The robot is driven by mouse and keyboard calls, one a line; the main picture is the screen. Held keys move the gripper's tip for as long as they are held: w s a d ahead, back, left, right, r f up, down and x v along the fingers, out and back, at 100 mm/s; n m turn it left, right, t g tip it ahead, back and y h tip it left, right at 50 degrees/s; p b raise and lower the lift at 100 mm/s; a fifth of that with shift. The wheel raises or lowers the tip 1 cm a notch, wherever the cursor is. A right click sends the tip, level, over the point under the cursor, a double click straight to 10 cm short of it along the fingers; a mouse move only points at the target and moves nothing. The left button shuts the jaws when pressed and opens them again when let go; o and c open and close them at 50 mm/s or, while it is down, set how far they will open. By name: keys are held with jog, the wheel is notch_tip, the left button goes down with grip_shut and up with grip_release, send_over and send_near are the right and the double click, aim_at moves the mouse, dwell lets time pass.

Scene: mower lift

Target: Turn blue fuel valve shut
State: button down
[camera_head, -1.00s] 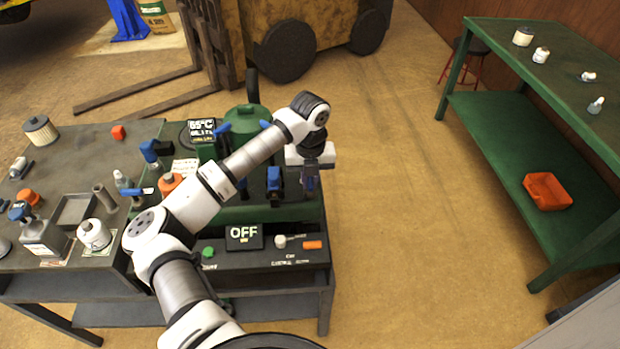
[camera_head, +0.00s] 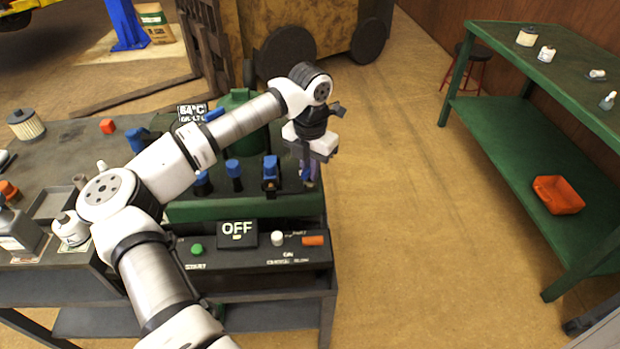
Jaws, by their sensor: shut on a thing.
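My gripper (camera_head: 308,182) points down at the right end of the green machine (camera_head: 215,207) on the bench. Its fingers are shut on a small bluish part there, which looks like the blue fuel valve (camera_head: 309,164). The fingers and wrist hide most of that part, so its handle angle cannot be told. Other blue-topped fittings stand to its left on the same machine: one with a blue block (camera_head: 270,167), one blue knob (camera_head: 234,168) and another (camera_head: 202,181) partly under my arm.
A front panel has an OFF display (camera_head: 237,233), a green START button (camera_head: 197,249), a white knob (camera_head: 277,238) and an orange switch (camera_head: 313,240). Open floor lies right, before a green shelf table (camera_head: 505,150).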

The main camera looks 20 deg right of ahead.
jog(key=m+b, duration=0.4)
jog(key=m, duration=0.1)
jog(key=shift+f+m, duration=0.1)
jog(key=shift+m, duration=0.2)
jog(key=shift+m+b, duration=0.75)
jog(key=shift+m, duration=1.45)
jog(key=c, duration=1.5)
grip_release()
jog(key=shift+o, duration=0.2)
notch_tip(320, 180, up, 14)
jog(key=b, duration=0.1)
